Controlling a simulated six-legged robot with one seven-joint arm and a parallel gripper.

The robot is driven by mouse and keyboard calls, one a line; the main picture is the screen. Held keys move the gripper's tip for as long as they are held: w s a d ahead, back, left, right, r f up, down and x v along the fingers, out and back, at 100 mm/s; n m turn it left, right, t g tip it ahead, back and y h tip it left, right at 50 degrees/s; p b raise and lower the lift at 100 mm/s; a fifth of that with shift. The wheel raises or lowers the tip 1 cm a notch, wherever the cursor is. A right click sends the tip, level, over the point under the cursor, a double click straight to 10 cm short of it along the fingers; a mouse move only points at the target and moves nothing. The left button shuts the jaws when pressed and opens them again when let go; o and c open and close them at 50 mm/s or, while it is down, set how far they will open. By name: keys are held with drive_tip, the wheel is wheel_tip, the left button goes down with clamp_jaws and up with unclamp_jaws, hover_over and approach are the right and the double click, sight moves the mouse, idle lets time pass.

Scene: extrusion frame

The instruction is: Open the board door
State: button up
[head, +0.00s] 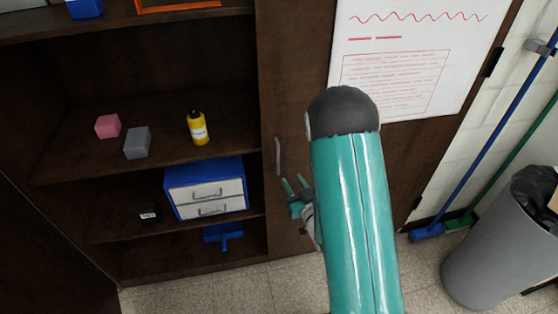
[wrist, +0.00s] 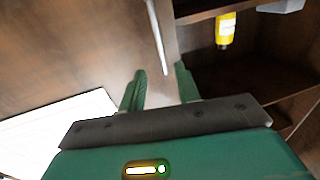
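The board door (head: 293,60) is a dark brown cabinet panel with a white board (head: 408,50) carrying red writing; it looks shut. Its thin light handle (head: 277,156) stands upright near the door's left edge. My gripper (head: 293,182) is just below and right of the handle in the head view, apart from it. In the wrist view, my gripper (wrist: 160,72) has its two green fingers spread with nothing between them. The handle (wrist: 158,36) lies beyond the fingertips, in line with the gap. My arm hides part of the door in the head view.
Open shelves left of the door hold a yellow bottle (head: 198,128), pink block (head: 108,126), grey block (head: 137,143) and blue drawer box (head: 205,188). A grey bin (head: 495,250) and a blue broom (head: 490,135) stand at the right. Some floor (head: 200,290) shows clear.

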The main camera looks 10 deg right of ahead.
drive_tip(key=w+a, duration=0.2)
drive_tip(key=w, duration=0.8)
clamp_jaws()
